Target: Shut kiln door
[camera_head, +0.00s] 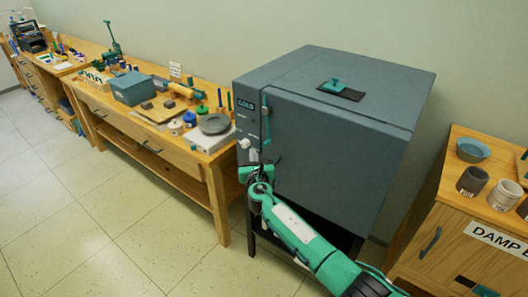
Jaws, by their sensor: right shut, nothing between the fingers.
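The kiln (340,75) is a large blue-grey box on a dark stand in the middle of the view. Its door (330,160) is the broad front panel and looks flush with the body, though I cannot tell whether it is latched. A green-and-dark upright handle (266,120) is on the door's left edge. My right gripper (252,160) is shut and empty, at the lower left edge of the door, below the handle. Whether it touches the door is unclear. My left gripper is not in view.
A small panel on the kiln reads "COLD" (246,104). A green-knobbed item (336,86) lies on a dark pad on top. A wooden workbench (195,165) with tools stands close at left. A damp cabinet (440,235) stands at right. The tiled floor at left is clear.

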